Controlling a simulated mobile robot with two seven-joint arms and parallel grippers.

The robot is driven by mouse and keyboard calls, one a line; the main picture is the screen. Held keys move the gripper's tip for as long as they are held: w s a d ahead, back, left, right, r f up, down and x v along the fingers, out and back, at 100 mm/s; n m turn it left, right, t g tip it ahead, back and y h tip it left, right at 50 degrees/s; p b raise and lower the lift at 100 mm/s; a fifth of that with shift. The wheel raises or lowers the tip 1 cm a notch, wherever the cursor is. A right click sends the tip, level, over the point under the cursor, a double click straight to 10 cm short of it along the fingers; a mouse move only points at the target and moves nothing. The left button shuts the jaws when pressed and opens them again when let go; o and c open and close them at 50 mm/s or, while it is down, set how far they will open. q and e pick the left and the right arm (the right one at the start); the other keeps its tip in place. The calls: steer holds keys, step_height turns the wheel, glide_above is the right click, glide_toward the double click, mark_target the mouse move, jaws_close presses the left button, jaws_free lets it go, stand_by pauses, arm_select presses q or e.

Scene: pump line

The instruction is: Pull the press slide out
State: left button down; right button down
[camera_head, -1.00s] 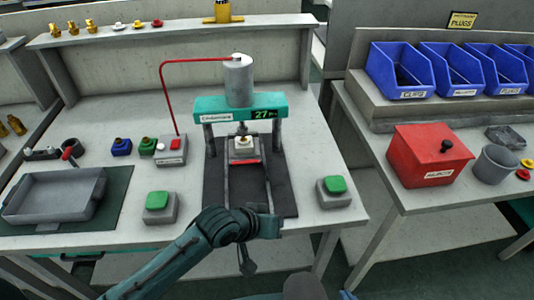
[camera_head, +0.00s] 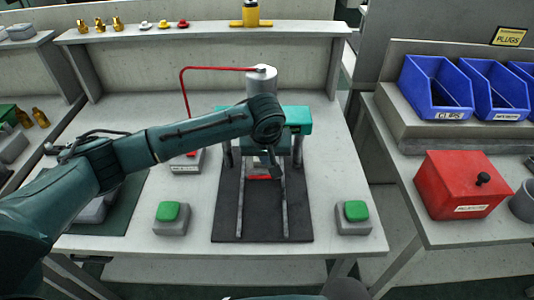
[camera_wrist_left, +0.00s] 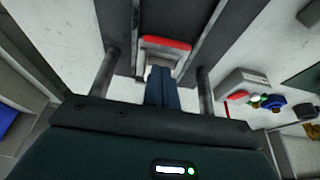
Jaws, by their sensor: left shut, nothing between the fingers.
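The press stands on the bench, with a teal crossbar (camera_head: 298,118), a grey cylinder (camera_head: 259,84) and two rails on a dark base mat (camera_head: 262,228). The press slide shows its red front strip (camera_head: 259,178) between the rails, under the crossbar. My left gripper (camera_head: 275,172) points down at the front of the slide, and its arm hides much of the press head. In the left wrist view the shut, empty fingers (camera_wrist_left: 160,75) lie close to the slide's pale plate and red strip (camera_wrist_left: 167,43). I cannot tell whether they touch. My right gripper is out of view.
Green buttons on grey boxes stand left (camera_head: 167,211) and right (camera_head: 353,211) of the mat. A red pipe (camera_head: 186,90) runs behind my arm. A red bin (camera_head: 460,184) and blue bins (camera_head: 436,88) are on the right bench. The front of the mat is clear.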

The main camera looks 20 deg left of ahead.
arm_select(q)
glide_above(267, 174)
steer(key=s, duration=0.2)
step_height(267, 174, down, 6)
steer(key=shift+d+r, duration=0.1)
steer(key=shift+d, duration=0.05)
